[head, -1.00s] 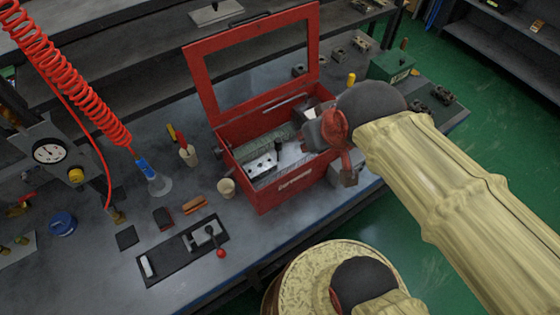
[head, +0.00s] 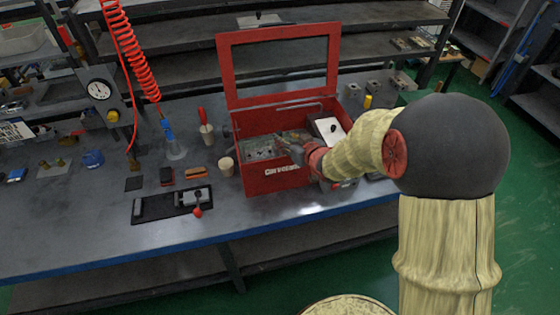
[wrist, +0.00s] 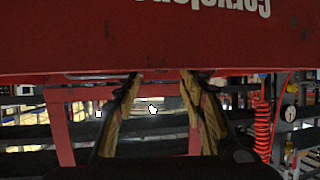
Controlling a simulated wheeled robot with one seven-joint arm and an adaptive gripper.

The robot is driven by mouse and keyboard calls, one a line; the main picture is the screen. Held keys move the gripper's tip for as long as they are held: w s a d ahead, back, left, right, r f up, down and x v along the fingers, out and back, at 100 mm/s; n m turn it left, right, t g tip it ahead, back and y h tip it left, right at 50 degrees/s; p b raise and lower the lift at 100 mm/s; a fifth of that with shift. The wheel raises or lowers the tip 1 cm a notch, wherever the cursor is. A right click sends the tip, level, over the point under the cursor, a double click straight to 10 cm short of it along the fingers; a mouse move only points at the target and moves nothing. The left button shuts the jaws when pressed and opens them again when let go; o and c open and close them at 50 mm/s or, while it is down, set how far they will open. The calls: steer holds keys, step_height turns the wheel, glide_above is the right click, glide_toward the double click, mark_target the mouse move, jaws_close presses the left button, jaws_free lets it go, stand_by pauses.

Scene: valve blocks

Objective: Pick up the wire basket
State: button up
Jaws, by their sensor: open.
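A red toolbox with white lettering (head: 262,182) stands on the bench, its framed lid up. A grey, mesh-like piece (head: 257,148) lies inside it at the left; it may be the wire basket, but it is small and partly covered by my gripper. My gripper (head: 283,146) is over the toolbox opening, reaching in from the right. In the wrist view its two fingers (wrist: 161,80) are apart, with nothing seen between them. The toolbox's front wall (wrist: 160,40) shows upside down beyond the fingertips, close to them. I cannot tell if the fingers touch anything.
The raised lid (head: 226,72) stands behind my gripper. A beige cup (head: 226,167) and a black plate with a red-knobbed lever (head: 172,205) are left of the toolbox. A red coiled hose (head: 133,50) hangs further left. The bench front (head: 100,240) is clear.

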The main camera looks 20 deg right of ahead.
mark_target(281, 135)
steer(key=b+x, duration=0.1)
steer(key=x, duration=0.4)
steer(key=b+x, duration=0.1)
steer(key=x, duration=0.1)
steer(key=shift+w+a+f+b, duration=0.1)
steer(key=shift+f+b, duration=0.2)
steer(key=shift+f, duration=0.1)
jaws_close()
stand_by(0.7)
steer(key=shift+w+r, duration=0.1)
steer(key=shift+r, duration=0.15)
